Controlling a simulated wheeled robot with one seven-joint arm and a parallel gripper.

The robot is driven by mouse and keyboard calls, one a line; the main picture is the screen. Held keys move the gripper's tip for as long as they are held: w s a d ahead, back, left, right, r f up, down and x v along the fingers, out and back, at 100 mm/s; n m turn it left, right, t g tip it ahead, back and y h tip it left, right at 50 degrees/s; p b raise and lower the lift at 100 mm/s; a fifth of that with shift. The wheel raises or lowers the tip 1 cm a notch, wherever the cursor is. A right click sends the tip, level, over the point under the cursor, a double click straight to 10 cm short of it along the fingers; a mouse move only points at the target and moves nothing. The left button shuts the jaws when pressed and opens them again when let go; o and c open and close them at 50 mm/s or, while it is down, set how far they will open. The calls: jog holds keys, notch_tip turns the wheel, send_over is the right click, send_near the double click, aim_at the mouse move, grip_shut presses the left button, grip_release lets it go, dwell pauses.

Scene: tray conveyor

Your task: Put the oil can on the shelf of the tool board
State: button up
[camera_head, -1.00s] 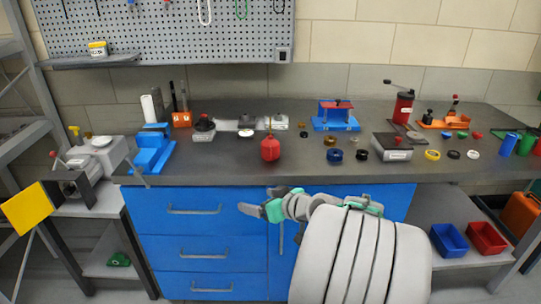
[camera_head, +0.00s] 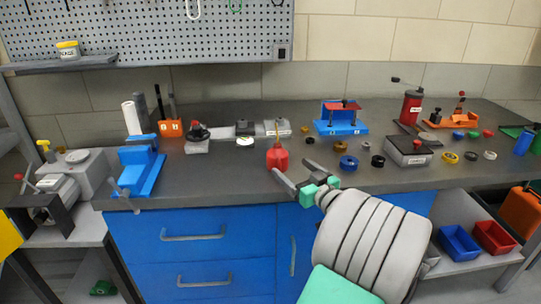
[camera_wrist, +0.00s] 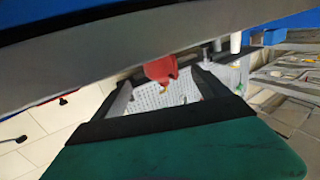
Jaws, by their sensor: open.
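The oil can (camera_head: 277,158) is red with a thin yellow spout and stands upright near the front of the grey bench. My gripper (camera_head: 292,169) is open and empty at the bench's front edge, just in front of and slightly right of the can, not around it. In the wrist view the can (camera_wrist: 162,70) shows beyond the open fingers, upside down, partly cut off by the bench edge. The tool board (camera_head: 150,30) hangs on the back wall at left. Its grey shelf (camera_head: 95,62) carries a yellow and white tub (camera_head: 68,50) near its left part.
Several rings, including a blue one (camera_head: 348,162), lie right. A grey box (camera_head: 408,150) stands further right. Bench around the can is mostly clear.

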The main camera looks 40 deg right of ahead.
aim_at(284, 162)
jog(key=w, duration=0.4)
jog(key=w+d, duration=0.1)
jog(key=w, duration=0.1)
jog(key=shift+w+f, duration=0.1)
jog(key=shift+w, duration=0.05)
jog(key=shift+c, duration=0.5)
jog(key=c, duration=1.6)
